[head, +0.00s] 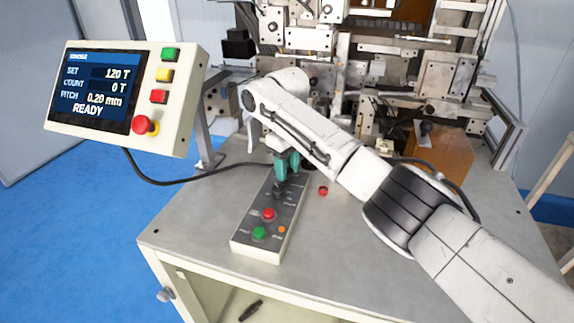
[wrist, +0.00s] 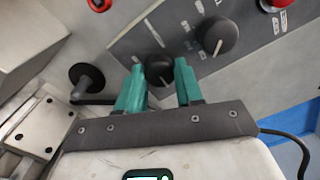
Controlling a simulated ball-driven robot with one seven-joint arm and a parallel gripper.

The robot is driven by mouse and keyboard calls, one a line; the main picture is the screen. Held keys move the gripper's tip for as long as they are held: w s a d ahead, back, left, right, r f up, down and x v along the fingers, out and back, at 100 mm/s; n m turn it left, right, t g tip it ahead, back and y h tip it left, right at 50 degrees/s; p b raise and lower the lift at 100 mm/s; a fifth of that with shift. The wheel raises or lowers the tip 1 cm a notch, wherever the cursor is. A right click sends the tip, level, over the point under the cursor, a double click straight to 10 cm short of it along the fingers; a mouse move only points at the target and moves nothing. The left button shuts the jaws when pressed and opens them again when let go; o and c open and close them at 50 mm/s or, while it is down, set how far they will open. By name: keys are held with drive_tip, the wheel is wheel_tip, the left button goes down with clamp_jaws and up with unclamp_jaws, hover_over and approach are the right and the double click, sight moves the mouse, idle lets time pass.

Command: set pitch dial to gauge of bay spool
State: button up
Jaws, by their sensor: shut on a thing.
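My gripper (head: 287,165) points down at the far end of the control box (head: 272,238). In the wrist view its teal fingers (wrist: 161,80) are shut on a black dial (wrist: 159,66), one finger on each side. A second black dial (wrist: 219,36) with a white pointer line sits beside it, apart from the fingers. The dial labels are too small to read. The display (head: 97,92) reads SET 120 T, COUNT 0 T, PITCH 0.20 mm, READY. I cannot make out a bay spool or its gauge marking in either view.
The control box has a red button (head: 268,214) and a green button (head: 259,233). A small red part (head: 323,190) lies on the table (head: 345,250). The winder machine (head: 375,65) stands behind, with a brown block (head: 440,157) at right. The table's front is clear.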

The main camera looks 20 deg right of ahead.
drive_tip(key=m+p, duration=0.3)
drive_tip(key=shift+a+r+m, duration=0.1)
drive_tip(key=shift+r+m, duration=0.05)
drive_tip(key=shift+m, duration=0.15)
drive_tip(key=shift+m+p, duration=0.85)
drive_tip(key=shift+m, duration=1.45)
drive_tip(key=shift+w, duration=0.1)
drive_tip(key=o, duration=1)
drive_tip(key=shift+o, duration=0.2)
wheel_tip(320, 180, up, 10)
drive_tip(key=b, duration=0.1)
drive_tip(key=shift+r+b, duration=0.25)
drive_tip(key=shift+b, duration=0.05)
drive_tip(key=shift+f, duration=0.1)
